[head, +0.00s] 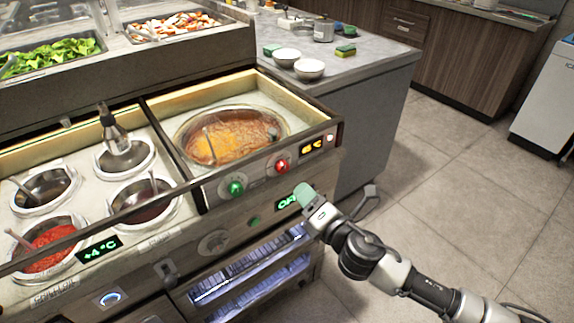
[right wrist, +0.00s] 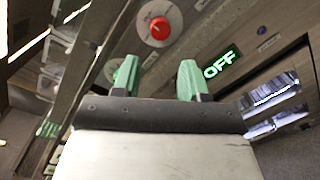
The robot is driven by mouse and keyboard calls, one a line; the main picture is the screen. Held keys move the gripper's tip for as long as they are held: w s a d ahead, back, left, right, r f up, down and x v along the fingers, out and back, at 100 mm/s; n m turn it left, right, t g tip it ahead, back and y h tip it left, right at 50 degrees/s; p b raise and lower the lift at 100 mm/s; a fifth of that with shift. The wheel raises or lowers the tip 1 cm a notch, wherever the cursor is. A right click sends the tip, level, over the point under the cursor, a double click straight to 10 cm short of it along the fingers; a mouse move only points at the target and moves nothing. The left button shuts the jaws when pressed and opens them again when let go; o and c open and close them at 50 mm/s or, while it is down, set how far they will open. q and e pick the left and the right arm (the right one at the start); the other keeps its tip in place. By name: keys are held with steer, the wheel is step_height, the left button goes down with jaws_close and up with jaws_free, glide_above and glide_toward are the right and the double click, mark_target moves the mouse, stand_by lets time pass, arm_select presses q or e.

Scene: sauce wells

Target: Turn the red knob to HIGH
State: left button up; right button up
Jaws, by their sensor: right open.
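The red knob (head: 281,167) is on the front panel of the heated well, right of a green knob (head: 235,186). In the right wrist view the red knob (right wrist: 160,28) sits on a round pale dial, ahead of the fingers and apart from them. Its dial marks are too small to read. My right gripper (head: 303,194) is just below and right of the knob, in front of the panel. In the wrist view its green fingertips (right wrist: 157,76) are spread with nothing between them. My left gripper is not in view.
A green OFF display (right wrist: 221,62) is below the knob; my gripper partly covers it in the head view. An orange display (head: 312,145) is right of the knob. The well (head: 190,122) holds orange-brown sauce. Open floor (head: 440,190) lies to the right.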

mark_target(284, 170)
steer(key=x, duration=0.9)
steer(key=shift+w+a+b, duration=0.1)
steer(key=shift+w+b, duration=0.2)
steer(key=shift+w, duration=0.05)
steer(key=c, duration=0.6)
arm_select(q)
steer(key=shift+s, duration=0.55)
arm_select(e)
steer(key=shift+c, duration=0.2)
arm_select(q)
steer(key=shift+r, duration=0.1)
